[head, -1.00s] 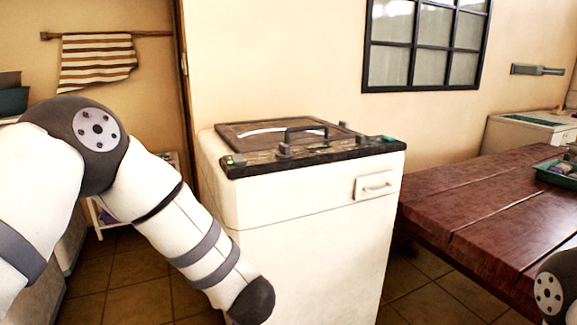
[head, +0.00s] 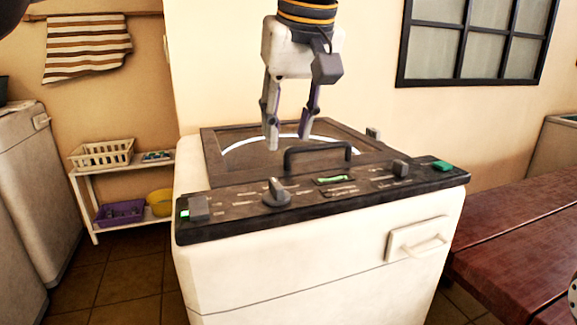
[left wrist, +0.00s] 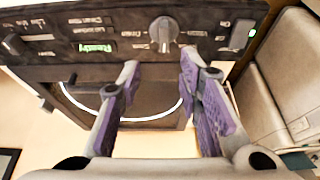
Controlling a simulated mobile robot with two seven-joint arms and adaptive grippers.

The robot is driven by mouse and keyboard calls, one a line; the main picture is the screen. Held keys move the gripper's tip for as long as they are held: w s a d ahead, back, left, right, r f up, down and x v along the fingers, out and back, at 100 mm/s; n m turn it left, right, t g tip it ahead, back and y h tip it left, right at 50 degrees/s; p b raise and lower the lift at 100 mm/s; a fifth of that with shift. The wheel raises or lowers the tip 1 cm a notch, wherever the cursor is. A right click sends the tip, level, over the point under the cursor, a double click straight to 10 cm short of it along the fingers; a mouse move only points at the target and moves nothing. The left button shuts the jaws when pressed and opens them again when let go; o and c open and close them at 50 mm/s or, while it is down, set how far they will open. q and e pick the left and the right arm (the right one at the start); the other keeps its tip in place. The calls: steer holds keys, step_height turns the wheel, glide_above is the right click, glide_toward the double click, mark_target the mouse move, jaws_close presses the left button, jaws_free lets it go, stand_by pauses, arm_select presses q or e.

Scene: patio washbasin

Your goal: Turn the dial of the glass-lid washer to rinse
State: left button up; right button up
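The glass-lid washer (head: 310,275) stands in the middle of the head view, its dark lid (head: 215,150) closed, with a black handle on it. The dial (head: 276,192) is a grey knob on the black front panel, left of centre; it also shows in the left wrist view (left wrist: 163,33). The small print around it is too blurred to read. My left gripper (head: 290,138) hangs over the lid, pointing down, behind the dial and apart from it. Its purple-padded fingers (left wrist: 158,72) are spread and empty.
The panel also carries a small display (head: 333,180), a grey knob (head: 401,168), a green button (head: 442,166) and a grey switch (head: 198,208). A wooden table (head: 525,240) stands close on the right. A white shelf (head: 88,200) with baskets stands at the left.

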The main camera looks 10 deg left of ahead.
mark_target(277, 184)
arm_select(q)
steer(key=x, duration=0.7)
steer(key=s+x, duration=0.1)
steer(key=x, duration=0.2)
steer(key=shift+w+a+f, duration=0.15)
steer(key=shift+a+f, duration=0.05)
steer(key=shift+f, duration=0.3)
steer(key=shift+c, duration=0.4)
jaws_close()
